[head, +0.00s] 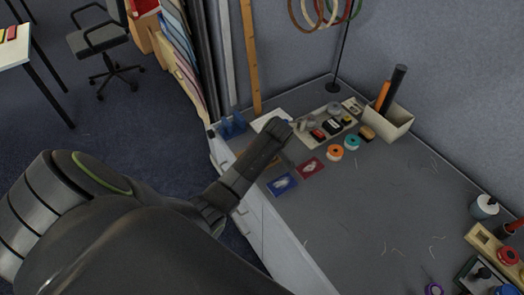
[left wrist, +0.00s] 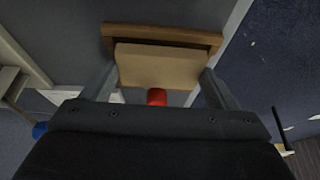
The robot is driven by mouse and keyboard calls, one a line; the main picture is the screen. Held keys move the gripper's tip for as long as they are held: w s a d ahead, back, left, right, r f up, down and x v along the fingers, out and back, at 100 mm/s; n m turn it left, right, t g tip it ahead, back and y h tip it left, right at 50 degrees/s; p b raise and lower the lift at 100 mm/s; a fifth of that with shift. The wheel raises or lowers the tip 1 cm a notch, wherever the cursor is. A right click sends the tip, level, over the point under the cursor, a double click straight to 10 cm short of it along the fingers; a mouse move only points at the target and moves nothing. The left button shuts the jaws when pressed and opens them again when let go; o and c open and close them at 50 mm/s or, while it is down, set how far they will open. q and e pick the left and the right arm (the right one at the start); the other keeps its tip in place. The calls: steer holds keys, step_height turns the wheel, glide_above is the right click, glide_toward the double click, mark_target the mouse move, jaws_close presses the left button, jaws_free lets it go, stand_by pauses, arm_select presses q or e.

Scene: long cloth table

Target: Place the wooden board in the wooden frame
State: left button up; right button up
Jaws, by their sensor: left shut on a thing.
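In the left wrist view a pale wooden board (left wrist: 160,66) sits between the two fingers of my left gripper (left wrist: 158,82), which is shut on it. A darker brown wooden frame (left wrist: 162,34) shows just beyond the board; its upper and side edges stick out past it. I cannot tell whether board and frame touch. A red round piece (left wrist: 157,97) shows at the board's near edge. In the head view my left gripper (head: 278,131) is over the table's left end, and my arm hides the board and most of what is beneath. My right gripper is not in view.
Near the gripper lie a blue card (head: 282,184), a red card (head: 309,168), an orange spool (head: 335,153) and a teal spool (head: 352,142). A light tray (head: 327,122) of small items and a beige bin (head: 388,122) stand behind. The middle of the table is mostly clear.

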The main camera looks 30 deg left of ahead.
arm_select(q)
steer(key=shift+f, duration=0.45)
steer(key=shift+f, duration=0.1)
steer(key=o, duration=0.9)
steer(key=v, duration=1.2)
steer(key=shift+s, duration=0.1)
